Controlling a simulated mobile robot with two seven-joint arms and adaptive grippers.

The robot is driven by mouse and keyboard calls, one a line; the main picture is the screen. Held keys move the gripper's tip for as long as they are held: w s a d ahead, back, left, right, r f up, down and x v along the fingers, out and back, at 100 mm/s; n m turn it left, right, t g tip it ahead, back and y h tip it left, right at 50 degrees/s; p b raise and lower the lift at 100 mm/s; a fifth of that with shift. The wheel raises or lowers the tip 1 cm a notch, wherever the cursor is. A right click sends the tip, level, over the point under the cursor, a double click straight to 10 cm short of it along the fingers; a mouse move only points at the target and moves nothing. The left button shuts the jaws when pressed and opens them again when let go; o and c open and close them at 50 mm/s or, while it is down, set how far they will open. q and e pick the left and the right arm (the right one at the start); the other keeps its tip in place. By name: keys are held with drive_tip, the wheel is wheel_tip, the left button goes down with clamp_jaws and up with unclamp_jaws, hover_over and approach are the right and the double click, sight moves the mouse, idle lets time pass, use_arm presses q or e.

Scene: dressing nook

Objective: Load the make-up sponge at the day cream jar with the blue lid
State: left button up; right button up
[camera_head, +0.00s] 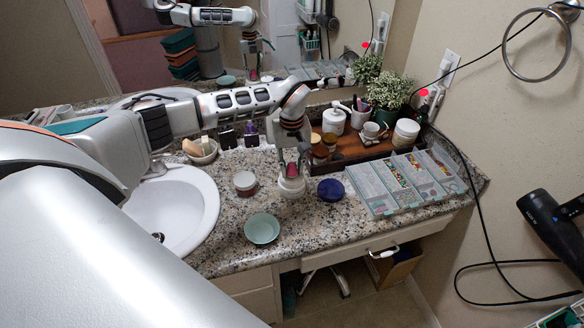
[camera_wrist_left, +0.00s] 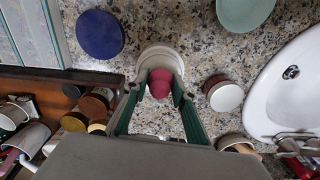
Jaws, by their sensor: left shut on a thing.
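My left gripper (camera_head: 291,168) points down and is shut on a dark pink make-up sponge (camera_head: 292,170). The sponge also shows between the fingers in the left wrist view (camera_wrist_left: 159,84). Directly beneath is a pale round jar (camera_head: 290,188) standing on the counter, partly hidden by sponge and fingers in the left wrist view (camera_wrist_left: 158,57). The sponge is at the jar's mouth; I cannot tell whether it touches the cream. A flat dark blue lid (camera_head: 330,189) lies on the counter to the right of the jar, apart from it. My right gripper is out of view.
A reddish jar with a white top (camera_head: 245,183) stands left of the pale jar. A green bowl (camera_head: 262,229) is in front. Compartmented trays (camera_head: 380,190) and a wooden tray with bottles (camera_head: 347,158) are at right; the sink (camera_head: 200,205) is at left.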

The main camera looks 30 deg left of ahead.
sight(292, 164)
use_arm(q)
drive_tip(key=shift+r, duration=3.45)
